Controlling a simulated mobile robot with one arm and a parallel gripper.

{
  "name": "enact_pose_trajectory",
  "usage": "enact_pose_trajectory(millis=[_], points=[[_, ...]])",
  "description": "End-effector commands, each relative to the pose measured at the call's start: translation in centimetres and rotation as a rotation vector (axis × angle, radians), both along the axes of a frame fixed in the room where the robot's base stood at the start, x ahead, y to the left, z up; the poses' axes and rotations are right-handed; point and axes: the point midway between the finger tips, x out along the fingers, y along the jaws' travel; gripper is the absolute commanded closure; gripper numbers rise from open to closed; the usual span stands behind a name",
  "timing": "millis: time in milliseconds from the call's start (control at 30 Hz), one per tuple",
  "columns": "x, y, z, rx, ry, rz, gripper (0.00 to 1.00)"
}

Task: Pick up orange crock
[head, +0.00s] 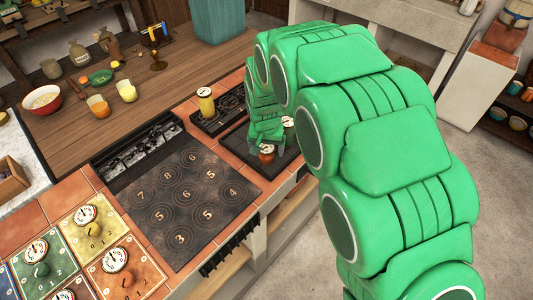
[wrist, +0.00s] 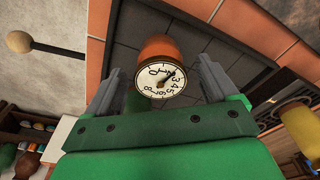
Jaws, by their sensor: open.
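The orange crock (head: 267,155) stands on the dark tray-like panel at the counter's front right edge, with a round white dial on its top. In the wrist view the orange crock (wrist: 160,47) shows with its numbered dial facing the camera. My gripper (wrist: 157,80) is open, its two grey fingers on either side of the dial. I cannot tell whether they touch it. In the head view my green gripper (head: 266,137) is just behind the crock and partly hides the panel.
Another white-topped crock (head: 289,123) stands right beside my gripper. A yellow crock (head: 206,105) stands to the left on a dark plate. The numbered black hob (head: 182,205) is clear. A red bowl (head: 43,100) and jars stand on the wooden counter.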

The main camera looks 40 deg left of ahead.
Motion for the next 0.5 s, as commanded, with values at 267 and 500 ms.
enact_pose_trajectory(millis=[267,500], points=[[0.2,0.2,-2.7,-0.003,0.001,0.001,0.13],[0.3,0.2,-2.7,-0.002,0.001,0.001,0.19]])
